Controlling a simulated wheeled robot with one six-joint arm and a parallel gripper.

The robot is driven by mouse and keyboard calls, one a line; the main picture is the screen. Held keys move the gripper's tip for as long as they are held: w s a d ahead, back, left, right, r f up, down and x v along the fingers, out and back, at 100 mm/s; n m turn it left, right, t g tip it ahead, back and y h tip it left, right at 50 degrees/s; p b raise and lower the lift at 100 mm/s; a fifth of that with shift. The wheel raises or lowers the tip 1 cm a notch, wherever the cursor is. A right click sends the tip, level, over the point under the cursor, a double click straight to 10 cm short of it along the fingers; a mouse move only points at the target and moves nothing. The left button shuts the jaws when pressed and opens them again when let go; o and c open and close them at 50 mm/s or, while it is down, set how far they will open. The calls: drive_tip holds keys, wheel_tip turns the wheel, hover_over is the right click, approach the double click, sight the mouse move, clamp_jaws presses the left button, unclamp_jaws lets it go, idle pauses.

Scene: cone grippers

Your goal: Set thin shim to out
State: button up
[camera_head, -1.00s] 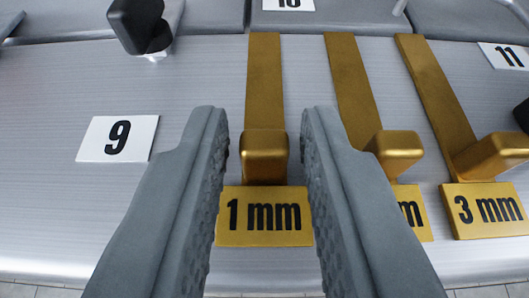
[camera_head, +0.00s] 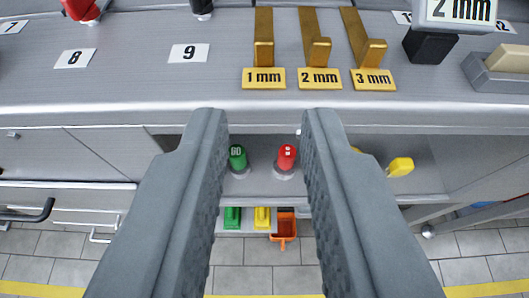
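The thin shim, a brass strip with a raised block at its near end (camera_head: 263,50), lies flat on the grey bench top behind a brass plate marked "1 mm" (camera_head: 263,78). The 2 mm shim (camera_head: 320,48) and 3 mm shim (camera_head: 372,50) lie to its right, each behind its own label. My gripper (camera_head: 264,118) is open with nothing between its fingers. In the picture the fingertips sit below the 1 mm label, apart from the shim.
Below the bench edge, a shelf holds a green GO button (camera_head: 238,157), a red button (camera_head: 286,157) and a yellow part (camera_head: 400,166). A "2 mm" sign (camera_head: 460,10) on a black block stands at upper right. Bench around plate 9 (camera_head: 189,53) is clear.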

drive_tip(key=shift+v, duration=2)
drive_tip(key=s+r+t, duration=0.1)
drive_tip(key=s+r, duration=0.2)
drive_tip(key=s, duration=0.7)
drive_tip(key=s+r+t, duration=0.1)
drive_tip(key=s+r, duration=0.3)
drive_tip(key=s, duration=0.7)
drive_tip(key=s+r+t, duration=0.2)
drive_tip(key=s+r, duration=0.2)
drive_tip(key=s, duration=0.6)
drive_tip(key=shift+s, duration=0.25)
